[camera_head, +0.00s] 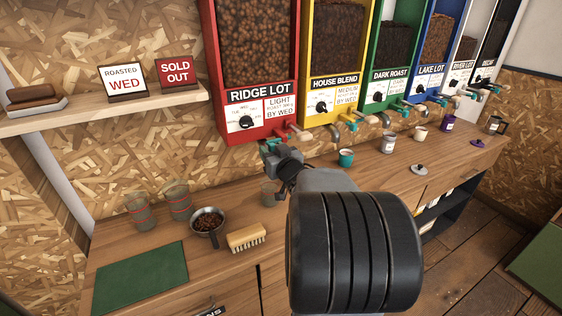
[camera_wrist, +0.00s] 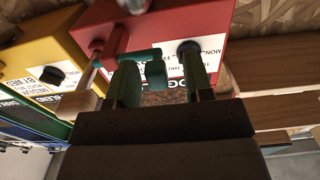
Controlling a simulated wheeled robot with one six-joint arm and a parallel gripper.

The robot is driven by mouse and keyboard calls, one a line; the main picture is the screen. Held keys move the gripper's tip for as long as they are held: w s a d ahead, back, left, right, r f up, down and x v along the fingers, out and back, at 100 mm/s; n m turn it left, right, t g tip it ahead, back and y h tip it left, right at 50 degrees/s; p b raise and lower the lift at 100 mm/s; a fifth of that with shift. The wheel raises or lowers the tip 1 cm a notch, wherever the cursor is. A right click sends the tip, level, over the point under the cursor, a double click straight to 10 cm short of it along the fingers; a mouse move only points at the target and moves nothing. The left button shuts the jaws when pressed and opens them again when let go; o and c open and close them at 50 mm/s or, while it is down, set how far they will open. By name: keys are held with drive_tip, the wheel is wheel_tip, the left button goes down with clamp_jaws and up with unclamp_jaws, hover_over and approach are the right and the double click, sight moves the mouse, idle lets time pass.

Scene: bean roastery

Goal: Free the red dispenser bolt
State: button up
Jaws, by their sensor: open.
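The red RIDGE LOT dispenser (camera_head: 254,60) is full of light brown beans and hangs at the left end of the row. In the wrist view its red body (camera_wrist: 228,30) appears upside down. The bolt (camera_wrist: 141,54) is a teal bar with a thicker end block, crossing the red front beside a red stem. My gripper (camera_wrist: 162,78) is open, its green-padded fingers apart, with the bolt's block showing between them; I cannot tell whether they touch it. In the head view my gripper (camera_head: 287,167) is just below the red dispenser's outlet, where my wrist partly hides the area.
A wooden handle (camera_wrist: 78,104) sits close by the left finger. The yellow dispenser (camera_head: 330,80) adjoins on the right.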

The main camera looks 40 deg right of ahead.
drive_tip(key=b+v, duration=0.4)
drive_tip(key=v, duration=0.9)
drive_tip(key=shift+a, duration=0.1)
